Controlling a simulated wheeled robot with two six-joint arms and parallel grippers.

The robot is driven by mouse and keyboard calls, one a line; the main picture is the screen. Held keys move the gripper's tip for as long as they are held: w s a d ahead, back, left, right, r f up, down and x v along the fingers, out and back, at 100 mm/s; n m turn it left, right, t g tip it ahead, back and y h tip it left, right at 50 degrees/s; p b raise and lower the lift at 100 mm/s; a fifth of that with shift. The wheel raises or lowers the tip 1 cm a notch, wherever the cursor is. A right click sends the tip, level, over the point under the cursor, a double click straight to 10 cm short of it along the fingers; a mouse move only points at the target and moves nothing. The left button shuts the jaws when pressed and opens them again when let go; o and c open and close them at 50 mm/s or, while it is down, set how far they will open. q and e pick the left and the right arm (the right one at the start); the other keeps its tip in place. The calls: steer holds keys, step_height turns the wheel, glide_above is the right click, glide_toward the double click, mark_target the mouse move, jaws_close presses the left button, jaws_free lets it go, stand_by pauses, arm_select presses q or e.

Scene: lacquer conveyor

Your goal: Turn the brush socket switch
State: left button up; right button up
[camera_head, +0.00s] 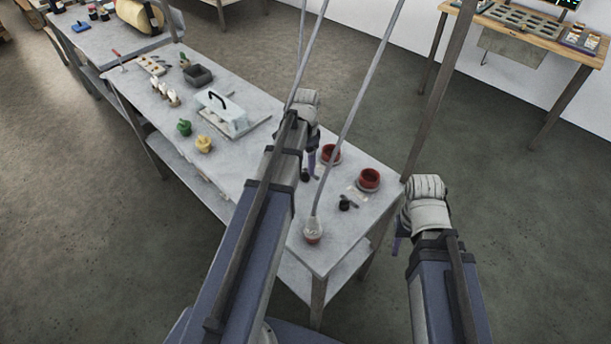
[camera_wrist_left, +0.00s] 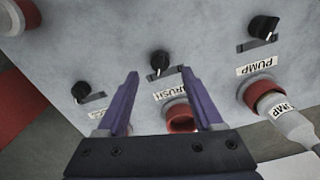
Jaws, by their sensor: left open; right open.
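The brush socket switch (camera_wrist_left: 159,62) is a small black knob on a pale grey top. In the left wrist view it stands between the two purple fingertips of my left gripper (camera_wrist_left: 158,72), which is open, with a gap visible on either side. A partly covered label ending in "RUSH" (camera_wrist_left: 170,94) and a red socket (camera_wrist_left: 180,118) lie beside it, partly hidden by the right finger. In the head view my left gripper (camera_head: 309,165) is over the near part of the table. My right gripper (camera_head: 397,238) is open and empty, off the table's right edge.
A pump switch (camera_wrist_left: 263,28) with its label (camera_wrist_left: 257,66) and a plugged hose connector (camera_wrist_left: 286,112) are to the right. Another black knob (camera_wrist_left: 81,91) is to the left. Hoses hang over the table (camera_head: 270,150).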

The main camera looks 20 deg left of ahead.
mark_target(306, 175)
arm_select(q)
step_height(306, 175, down, 5)
steer(key=b, duration=0.4)
steer(key=shift+c, duration=0.3)
jaws_close()
